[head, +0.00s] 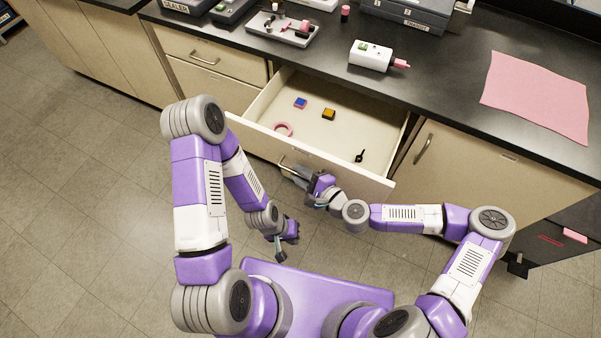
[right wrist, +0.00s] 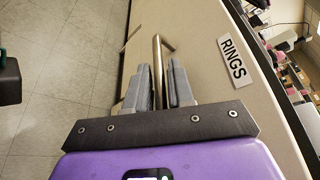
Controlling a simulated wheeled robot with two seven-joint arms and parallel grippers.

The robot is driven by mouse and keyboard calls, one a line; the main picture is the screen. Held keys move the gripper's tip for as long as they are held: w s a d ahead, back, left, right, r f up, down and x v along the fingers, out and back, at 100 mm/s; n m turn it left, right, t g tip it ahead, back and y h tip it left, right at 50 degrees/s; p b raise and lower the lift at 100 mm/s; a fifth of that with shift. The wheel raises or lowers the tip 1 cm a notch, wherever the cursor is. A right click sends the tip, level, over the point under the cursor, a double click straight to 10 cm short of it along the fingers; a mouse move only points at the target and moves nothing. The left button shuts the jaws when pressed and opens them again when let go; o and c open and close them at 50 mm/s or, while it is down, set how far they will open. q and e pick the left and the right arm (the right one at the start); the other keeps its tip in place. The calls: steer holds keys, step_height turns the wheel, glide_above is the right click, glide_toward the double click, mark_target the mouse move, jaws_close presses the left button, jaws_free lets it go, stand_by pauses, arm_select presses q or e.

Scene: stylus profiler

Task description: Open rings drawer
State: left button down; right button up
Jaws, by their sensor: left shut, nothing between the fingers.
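The rings drawer (head: 262,133) stands pulled well out of the cabinet, and its inside is in plain sight in the head view. Its front (right wrist: 205,75) bears a RINGS label (right wrist: 233,61) in the right wrist view. My right gripper (head: 291,171) is at the drawer's metal handle (right wrist: 158,50). In the right wrist view its two grey fingers (right wrist: 160,88) lie on either side of the handle bar, closed around it. My left gripper (head: 280,254) is shut and empty, low over the floor in front of the drawer.
The drawer holds a pink ring (head: 283,129), a blue and red block (head: 300,103), a yellow and dark block (head: 328,114) and a small black item (head: 360,156). The black countertop (head: 440,65) carries a white device (head: 370,56) and a pink mat (head: 537,97).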

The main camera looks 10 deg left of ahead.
steer(key=p+v, duration=0.1)
steer(key=v, duration=0.6)
steer(key=shift+d, duration=0.25)
steer(key=shift+s, duration=0.25)
stand_by(0.4)
